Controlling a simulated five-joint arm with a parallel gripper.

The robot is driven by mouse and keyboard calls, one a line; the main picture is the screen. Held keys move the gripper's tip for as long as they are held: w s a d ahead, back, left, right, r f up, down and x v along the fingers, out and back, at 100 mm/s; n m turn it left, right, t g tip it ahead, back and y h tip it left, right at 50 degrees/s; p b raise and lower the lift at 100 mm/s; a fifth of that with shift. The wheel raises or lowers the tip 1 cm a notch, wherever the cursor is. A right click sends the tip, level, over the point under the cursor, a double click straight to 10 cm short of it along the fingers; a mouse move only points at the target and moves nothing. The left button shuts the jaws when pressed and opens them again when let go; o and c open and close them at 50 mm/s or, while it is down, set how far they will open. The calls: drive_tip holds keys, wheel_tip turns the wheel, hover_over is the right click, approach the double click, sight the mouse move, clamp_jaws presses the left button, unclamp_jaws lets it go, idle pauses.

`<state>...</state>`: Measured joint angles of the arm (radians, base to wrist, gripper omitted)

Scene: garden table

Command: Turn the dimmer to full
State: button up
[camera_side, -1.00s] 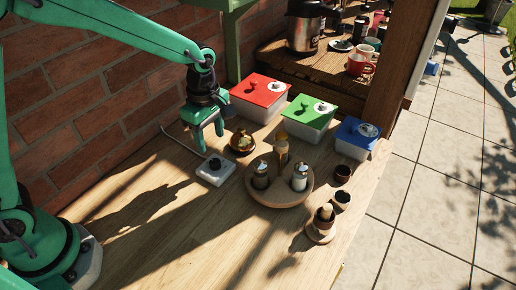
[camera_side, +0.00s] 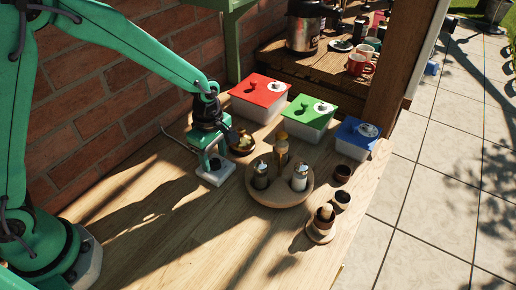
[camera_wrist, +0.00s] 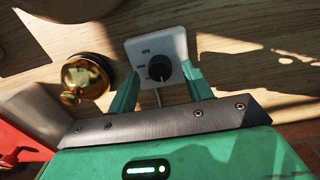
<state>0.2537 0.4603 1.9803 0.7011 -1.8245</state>
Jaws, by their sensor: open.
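The dimmer is a white box (camera_wrist: 142,48) with a round black knob (camera_wrist: 158,68); it lies on the wooden table. In the side view the dimmer box (camera_side: 215,177) shows under my gripper (camera_side: 209,164), which hides the knob. In the wrist view my gripper (camera_wrist: 160,82) is open, with one green finger on each side of the knob's near part. I cannot tell whether either finger touches the knob. The small labels on the box are too small to read, and the knob's setting is not clear.
A brass bell (camera_wrist: 85,78) stands close beside the dimmer. A round wooden tray (camera_side: 279,200) with shakers and a bottle is to the right. Lidded red (camera_side: 259,90), green (camera_side: 308,112) and blue (camera_side: 357,134) boxes stand behind. The front of the table (camera_side: 180,240) is clear.

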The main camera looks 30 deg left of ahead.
drive_tip(key=shift+f, duration=0.5)
drive_tip(key=c, duration=1)
drive_tip(key=shift+o, duration=0.2)
